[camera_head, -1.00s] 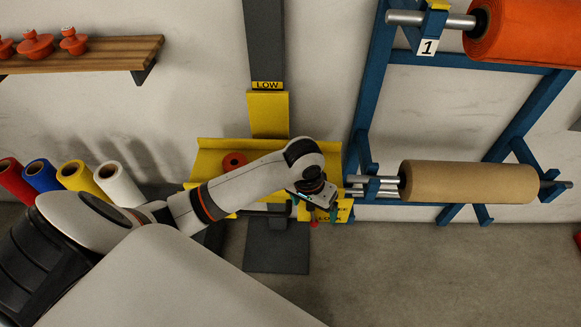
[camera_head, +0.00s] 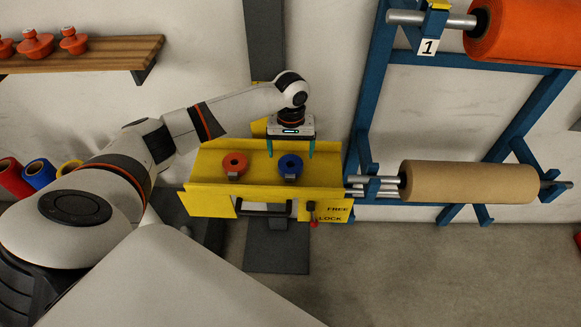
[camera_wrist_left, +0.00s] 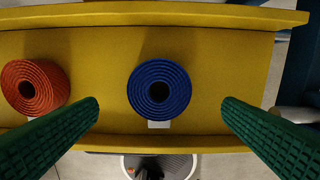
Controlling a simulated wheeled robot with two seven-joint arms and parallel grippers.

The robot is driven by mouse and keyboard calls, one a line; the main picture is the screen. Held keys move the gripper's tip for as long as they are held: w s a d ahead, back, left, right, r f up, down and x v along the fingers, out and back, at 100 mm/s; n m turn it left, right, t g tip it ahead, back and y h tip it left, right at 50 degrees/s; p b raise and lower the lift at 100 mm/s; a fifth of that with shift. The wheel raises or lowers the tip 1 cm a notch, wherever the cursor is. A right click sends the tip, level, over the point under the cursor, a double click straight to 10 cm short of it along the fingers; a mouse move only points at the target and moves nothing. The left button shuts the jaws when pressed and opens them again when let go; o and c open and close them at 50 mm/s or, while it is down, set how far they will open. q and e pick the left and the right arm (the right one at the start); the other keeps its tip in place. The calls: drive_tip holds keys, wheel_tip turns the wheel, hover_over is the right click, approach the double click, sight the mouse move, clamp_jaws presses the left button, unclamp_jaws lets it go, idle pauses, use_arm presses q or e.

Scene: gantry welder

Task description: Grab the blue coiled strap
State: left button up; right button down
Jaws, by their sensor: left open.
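The blue coiled strap (camera_head: 290,165) sits on the yellow tray (camera_head: 322,172), right of the orange coiled strap (camera_head: 235,164). In the left wrist view the blue coiled strap (camera_wrist_left: 159,90) lies between the two green fingers, apart from both. My left gripper (camera_head: 291,150) is open and empty, with its fingers pointing down just behind and above the blue strap. In the left wrist view the left gripper (camera_wrist_left: 160,108) has its fingers wide apart, and the orange strap (camera_wrist_left: 35,87) is just outside the left finger. The right gripper is not in view.
The yellow tray has a dark front handle (camera_head: 264,210) and a red-tipped lever (camera_head: 312,214) by FREE and LOCK labels. A blue rack (camera_head: 362,110) with a brown roll (camera_head: 470,182) stands close on the right. A wooden shelf (camera_head: 110,55) is at upper left.

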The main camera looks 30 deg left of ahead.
sight(290, 164)
use_arm(q)
wheel_tip(290, 164, down, 6)
drive_tip(key=shift+r, duration=0.1)
idle(0.4)
drive_tip(key=c, duration=1.2)
